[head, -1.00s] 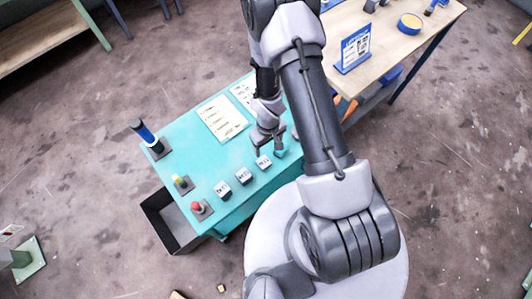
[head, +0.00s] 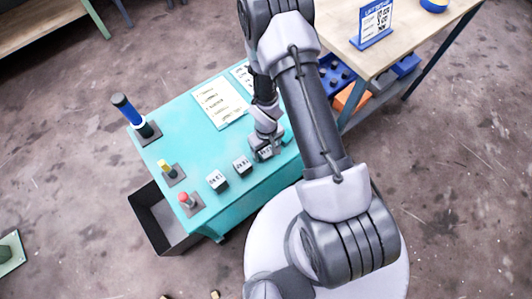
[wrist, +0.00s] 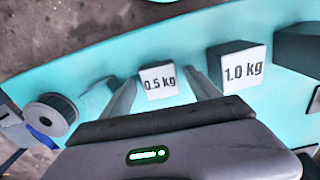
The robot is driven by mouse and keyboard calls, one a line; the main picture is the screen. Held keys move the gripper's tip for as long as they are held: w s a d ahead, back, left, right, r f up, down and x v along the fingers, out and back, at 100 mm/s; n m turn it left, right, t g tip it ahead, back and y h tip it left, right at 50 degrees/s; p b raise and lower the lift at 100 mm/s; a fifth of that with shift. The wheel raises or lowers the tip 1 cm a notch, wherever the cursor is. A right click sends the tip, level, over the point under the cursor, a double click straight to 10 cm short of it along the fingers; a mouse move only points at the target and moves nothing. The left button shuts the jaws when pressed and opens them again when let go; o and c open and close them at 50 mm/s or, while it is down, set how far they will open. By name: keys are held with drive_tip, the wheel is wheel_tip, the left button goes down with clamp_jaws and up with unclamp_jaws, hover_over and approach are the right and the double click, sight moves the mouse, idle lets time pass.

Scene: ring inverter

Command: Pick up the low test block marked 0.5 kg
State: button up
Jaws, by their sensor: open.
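The low test block marked 0.5 kg (wrist: 158,82) sits on the teal table, its white label facing the wrist camera. My gripper (wrist: 162,76) is open, with one finger on each side of this block in the wrist view. Gaps show between the fingers and the label; contact is not clear. In the head view my gripper (head: 264,146) is low over the rightmost of the small blocks in the front row, partly hiding it. The block marked 1.0 kg (wrist: 240,69) stands just right of the right finger in the wrist view.
On the teal table (head: 190,130) are other labelled blocks (head: 217,181), a red-topped button (head: 186,199), a yellow-topped part (head: 168,170) and a tall blue-black cylinder (head: 130,112). A dark open bin (head: 160,222) stands at its left front. A wooden workbench (head: 400,45) is behind right.

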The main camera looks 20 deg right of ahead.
clamp_jaws()
drive_tip(key=shift+r, duration=0.2)
